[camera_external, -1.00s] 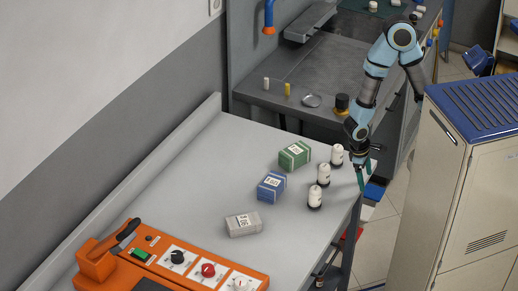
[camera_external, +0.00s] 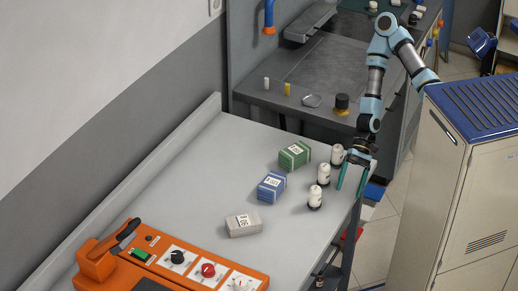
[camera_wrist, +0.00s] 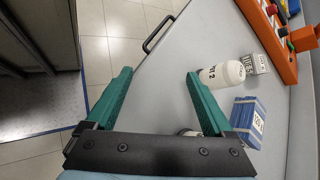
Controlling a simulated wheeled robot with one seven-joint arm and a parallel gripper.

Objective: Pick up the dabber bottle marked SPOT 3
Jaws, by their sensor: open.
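Three white dabber bottles with dark bases stand upright near the right edge of the grey table: a far one (camera_external: 337,154), a middle one (camera_external: 323,175) and a near one (camera_external: 315,197). Their marks are too small to read in the external view. My gripper (camera_external: 352,188) is open and empty, with green fingers pointing down just right of the bottles at the table edge. In the wrist view my gripper (camera_wrist: 158,74) has a white bottle (camera_wrist: 228,73) beyond its right finger; its partly seen mark seems to end in 2. Another bottle (camera_wrist: 187,132) is mostly hidden by the gripper.
Green (camera_external: 294,155), blue (camera_external: 271,186) and grey (camera_external: 243,225) boxes stand left of the bottles. An orange control panel (camera_external: 190,262) is at the table's near end. A tall cabinet (camera_external: 460,190) with a blue top stands right of the table, across a floor gap.

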